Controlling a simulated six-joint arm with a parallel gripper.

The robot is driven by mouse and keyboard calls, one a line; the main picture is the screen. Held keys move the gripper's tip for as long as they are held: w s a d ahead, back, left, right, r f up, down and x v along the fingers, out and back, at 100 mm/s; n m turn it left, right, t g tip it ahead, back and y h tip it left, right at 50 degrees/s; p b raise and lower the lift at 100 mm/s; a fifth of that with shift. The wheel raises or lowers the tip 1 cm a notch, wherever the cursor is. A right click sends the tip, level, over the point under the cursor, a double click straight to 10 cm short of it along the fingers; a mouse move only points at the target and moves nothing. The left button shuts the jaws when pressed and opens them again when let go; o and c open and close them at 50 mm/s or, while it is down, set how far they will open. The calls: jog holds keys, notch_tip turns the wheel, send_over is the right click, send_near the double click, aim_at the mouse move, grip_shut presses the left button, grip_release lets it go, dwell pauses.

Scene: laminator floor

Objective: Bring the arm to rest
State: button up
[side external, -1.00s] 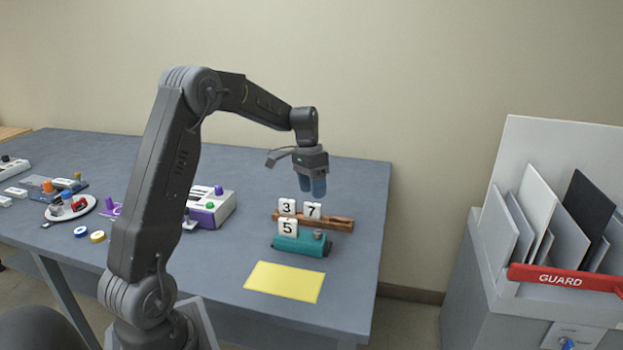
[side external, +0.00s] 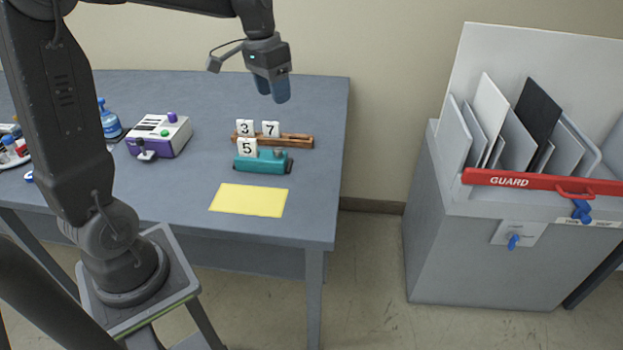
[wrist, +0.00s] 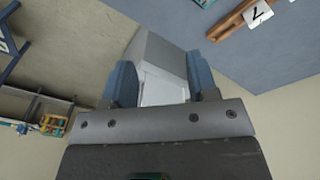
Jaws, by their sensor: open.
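My gripper (side external: 271,91) hangs in the air above the back right part of the table, its blue fingers pointing down. In the wrist view my gripper (wrist: 162,85) has its two blue fingers apart, with nothing between them. Below it, number tiles 3 (side external: 245,128) and 7 (side external: 270,129) stand at a wooden rack (side external: 298,141). Tile 5 (side external: 247,147) stands on a teal block (side external: 264,162) in front. The gripper is clear of all of these.
A yellow sheet (side external: 249,200) lies near the table's front edge. A purple and white device (side external: 160,136) and a blue bottle (side external: 109,121) stand to the left. A grey cabinet (side external: 490,255) with upright panels and a red GUARD bar (side external: 520,181) stands apart at right.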

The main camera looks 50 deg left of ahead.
jog(key=s+d+t, duration=0.4)
jog(key=s+d, duration=1)
jog(key=s, duration=0.3)
jog(key=shift+s+r+y, duration=0.15)
jog(key=shift+y, duration=0.25)
